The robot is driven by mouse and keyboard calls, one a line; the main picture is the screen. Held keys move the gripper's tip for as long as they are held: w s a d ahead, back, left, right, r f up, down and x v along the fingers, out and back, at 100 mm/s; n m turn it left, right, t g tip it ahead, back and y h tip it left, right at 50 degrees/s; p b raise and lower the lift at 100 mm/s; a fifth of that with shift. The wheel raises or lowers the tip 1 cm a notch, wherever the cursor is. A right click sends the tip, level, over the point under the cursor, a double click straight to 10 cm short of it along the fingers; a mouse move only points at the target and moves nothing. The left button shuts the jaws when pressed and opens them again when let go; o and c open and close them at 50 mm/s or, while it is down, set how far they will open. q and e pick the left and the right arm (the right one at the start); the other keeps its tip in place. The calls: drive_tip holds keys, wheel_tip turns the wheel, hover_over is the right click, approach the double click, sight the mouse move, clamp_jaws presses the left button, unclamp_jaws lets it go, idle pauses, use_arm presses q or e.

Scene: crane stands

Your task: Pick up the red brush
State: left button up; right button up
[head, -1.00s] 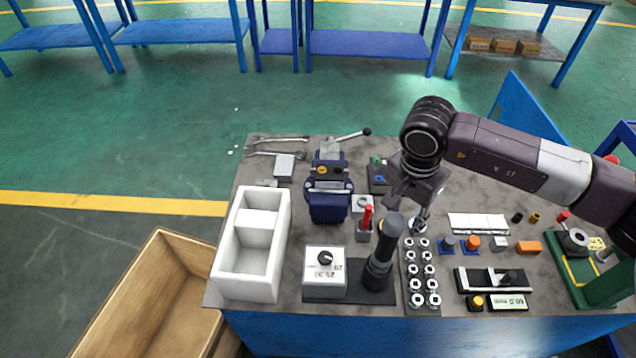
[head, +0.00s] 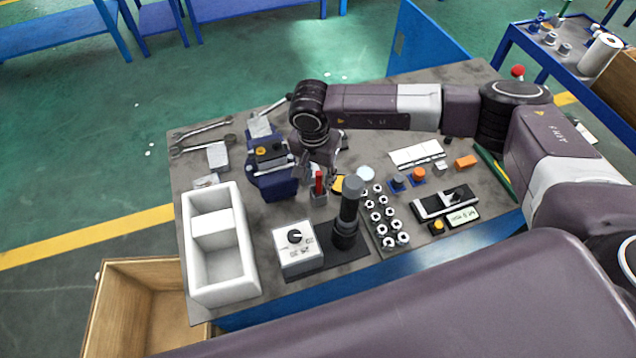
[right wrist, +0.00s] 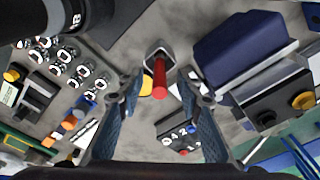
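The red brush (head: 319,182) stands upright in a small grey holder (head: 319,199) on the workbench, behind the black cylindrical device. Only its red handle shows; its lower end is hidden in the holder. In the right wrist view the red brush (right wrist: 159,80) shows between the two finger tips. My right gripper (right wrist: 168,92) is open, with blue-grey fingers apart on either side of the handle. I see no contact. In the head view my right gripper (head: 322,172) is just above and behind the brush, partly hidden. My left gripper is not in view.
A blue vise (head: 272,178) stands close left of the brush. A tall black cylinder device (head: 347,215) is close in front. A white two-part bin (head: 250,262), a dial box (head: 297,250) and a rack of nuts (head: 380,215) are nearby. A wooden crate (head: 105,305) is at the lower left.

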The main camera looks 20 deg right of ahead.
drive_tip(key=shift+d+f, duration=0.1)
drive_tip(key=c, duration=0.9)
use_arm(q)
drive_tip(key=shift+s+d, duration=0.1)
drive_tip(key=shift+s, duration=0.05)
use_arm(e)
clamp_jaws()
use_arm(q)
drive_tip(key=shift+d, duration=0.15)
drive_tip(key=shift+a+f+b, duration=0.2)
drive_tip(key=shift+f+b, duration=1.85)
drive_tip(key=shift+b, duration=0.05)
use_arm(e)
wheel_tip(320, 180, up, 20)
